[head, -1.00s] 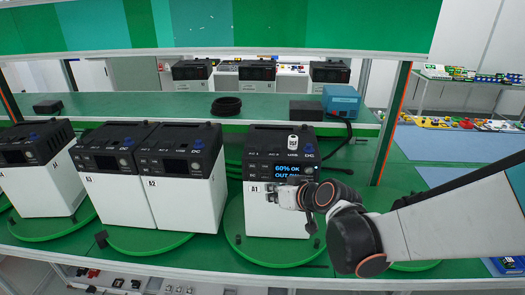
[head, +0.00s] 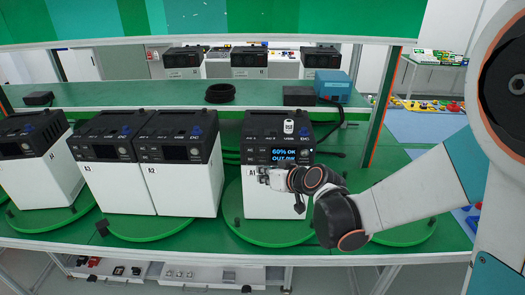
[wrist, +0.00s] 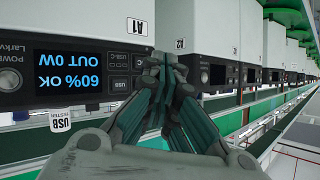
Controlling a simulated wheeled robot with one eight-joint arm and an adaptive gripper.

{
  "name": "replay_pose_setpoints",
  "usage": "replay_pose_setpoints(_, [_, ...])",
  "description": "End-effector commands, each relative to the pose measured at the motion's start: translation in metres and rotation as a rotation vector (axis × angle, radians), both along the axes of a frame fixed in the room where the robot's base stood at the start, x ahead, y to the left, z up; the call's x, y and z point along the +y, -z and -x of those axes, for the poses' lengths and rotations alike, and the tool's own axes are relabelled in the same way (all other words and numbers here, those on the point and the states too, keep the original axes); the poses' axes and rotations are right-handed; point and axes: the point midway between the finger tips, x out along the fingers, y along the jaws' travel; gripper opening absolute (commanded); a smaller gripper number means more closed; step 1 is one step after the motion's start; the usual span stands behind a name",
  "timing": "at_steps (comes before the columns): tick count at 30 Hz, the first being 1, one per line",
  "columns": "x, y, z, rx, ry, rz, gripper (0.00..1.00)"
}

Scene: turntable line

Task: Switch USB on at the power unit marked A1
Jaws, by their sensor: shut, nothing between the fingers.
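The power unit marked A1 (head: 270,200) is a white box with a black top panel, on a green turntable disc. Its lit screen (head: 290,155) reads 60% OK and OUT 0W. My gripper (head: 263,172) is shut and empty at the unit's front, left of the screen's lower edge. In the wrist view, turned upside down, the closed fingertips (wrist: 168,65) lie right of the small buttons labelled USB-C and USB (wrist: 120,84). Whether they touch the panel cannot be told. A white USB tester tag (wrist: 60,120) shows by the panel's edge; it stands on top in the head view (head: 289,127).
Units A2 (head: 185,190) and A3 (head: 105,185), with dark screens, stand to the left, and another unit (head: 40,165) is at far left. A blue box (head: 332,85) and a black coil (head: 220,93) lie on the shelf behind. The disc right of A1 is empty.

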Motion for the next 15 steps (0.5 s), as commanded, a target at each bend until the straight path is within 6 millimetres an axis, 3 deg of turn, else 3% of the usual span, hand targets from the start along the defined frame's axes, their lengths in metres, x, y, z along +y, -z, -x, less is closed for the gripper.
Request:
replay_pose_setpoints(9, [-0.002,0.000,-0.043,-0.001,0.000,0.001,0.00])
replay_pose_setpoints(15, [-0.003,0.001,-0.061,0.000,0.001,0.001,0.00])
